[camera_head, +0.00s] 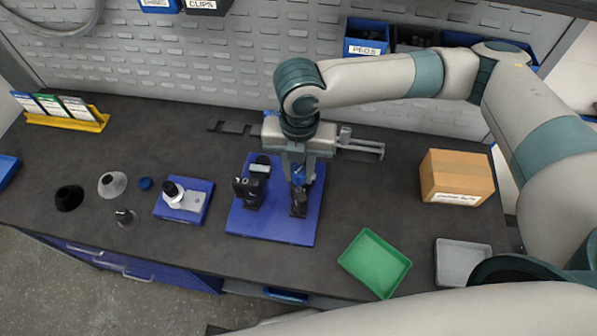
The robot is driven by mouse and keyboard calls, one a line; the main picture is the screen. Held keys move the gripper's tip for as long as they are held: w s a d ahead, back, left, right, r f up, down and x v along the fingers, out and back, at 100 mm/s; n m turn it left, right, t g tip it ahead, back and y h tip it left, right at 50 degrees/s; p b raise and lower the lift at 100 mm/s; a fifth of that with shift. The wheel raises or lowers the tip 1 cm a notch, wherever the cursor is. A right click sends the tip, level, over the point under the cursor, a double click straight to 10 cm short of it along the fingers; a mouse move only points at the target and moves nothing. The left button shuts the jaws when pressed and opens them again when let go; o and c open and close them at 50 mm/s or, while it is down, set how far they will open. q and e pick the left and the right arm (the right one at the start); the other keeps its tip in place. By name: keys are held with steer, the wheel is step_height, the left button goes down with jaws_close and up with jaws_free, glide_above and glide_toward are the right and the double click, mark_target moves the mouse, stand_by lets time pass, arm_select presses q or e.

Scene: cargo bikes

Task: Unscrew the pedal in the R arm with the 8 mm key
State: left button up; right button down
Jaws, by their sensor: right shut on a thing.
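My right gripper (298,167) points down over the blue base plate (272,229) in the middle of the bench. A second black fixture (249,190) with a pale cylindrical top stands on the plate's left side. The pedal and the R arm cannot be told apart at this size, and the gripper partly hides them. My left gripper is not in view.
A blue stand with a white device (188,199) and several small round parts are to the left. A green tray (375,264), a grey tray (461,262) and a cardboard box (456,177) are to the right. A metal slotted rail (360,148) lies behind the gripper.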

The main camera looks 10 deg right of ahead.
steer(key=shift+s+f+n, duration=0.2)
steer(key=shift+f+n, duration=0.05)
steer(key=shift+n, duration=0.45)
steer(key=shift+w+r+p, duration=0.1)
steer(key=shift+r+p, duration=0.15)
steer(key=shift+p, duration=0.3)
steer(key=shift+r, duration=0.15)
steer(key=shift+d+r, duration=0.1)
steer(key=shift+r, duration=0.1)
steer(key=shift+w, duration=0.15)
stand_by(0.3)
